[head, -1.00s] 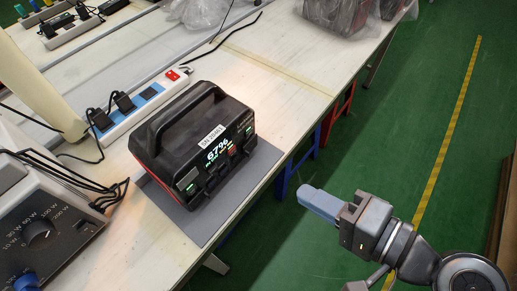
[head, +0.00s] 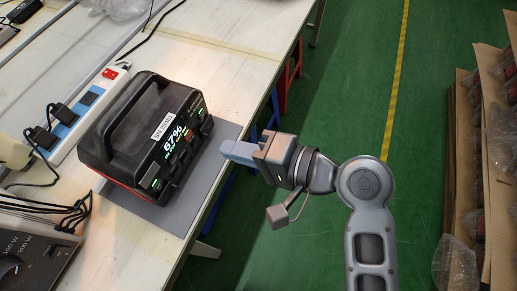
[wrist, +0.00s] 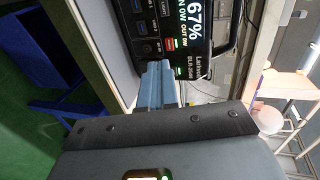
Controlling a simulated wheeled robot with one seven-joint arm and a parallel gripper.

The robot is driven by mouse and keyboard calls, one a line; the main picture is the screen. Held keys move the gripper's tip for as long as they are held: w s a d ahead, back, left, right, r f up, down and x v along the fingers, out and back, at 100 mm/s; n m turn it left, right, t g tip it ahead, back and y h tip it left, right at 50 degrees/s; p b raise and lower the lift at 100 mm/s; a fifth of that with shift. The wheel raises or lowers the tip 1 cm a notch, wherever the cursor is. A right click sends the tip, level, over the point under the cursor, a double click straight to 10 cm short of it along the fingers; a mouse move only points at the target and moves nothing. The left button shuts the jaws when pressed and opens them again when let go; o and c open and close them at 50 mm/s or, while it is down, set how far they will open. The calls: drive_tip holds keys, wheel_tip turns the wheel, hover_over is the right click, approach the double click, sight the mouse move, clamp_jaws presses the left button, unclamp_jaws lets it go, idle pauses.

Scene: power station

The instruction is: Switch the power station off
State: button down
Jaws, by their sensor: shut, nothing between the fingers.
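The black power station (head: 140,130) with a top handle sits on a grey mat (head: 150,212) on the workbench. Its lit screen reads 67% (head: 174,138), with small green lights and a red part on the front panel. In the wrist view the panel of the power station (wrist: 150,22) appears turned sideways, with ports and the screen showing. My gripper (head: 226,149) is shut and empty, just right of the panel over the mat's right edge. In the wrist view its blue-grey fingers (wrist: 154,72) point at the panel and cover part of it. I cannot tell whether they touch it.
A white power strip (head: 85,105) with black plugs and a red switch lies behind the power station. A device with a dial (head: 30,255) stands at the lower left.

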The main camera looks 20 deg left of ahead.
sight(189, 137)
drive_tip(key=x, duration=0.4)
drive_tip(key=r+x, duration=0.1)
drive_tip(key=x, duration=0.1)
drive_tip(key=shift+a, duration=0.4)
drive_tip(key=shift+a+p, duration=0.6)
drive_tip(key=shift+a, duration=0.1)
drive_tip(key=shift+f, duration=0.1)
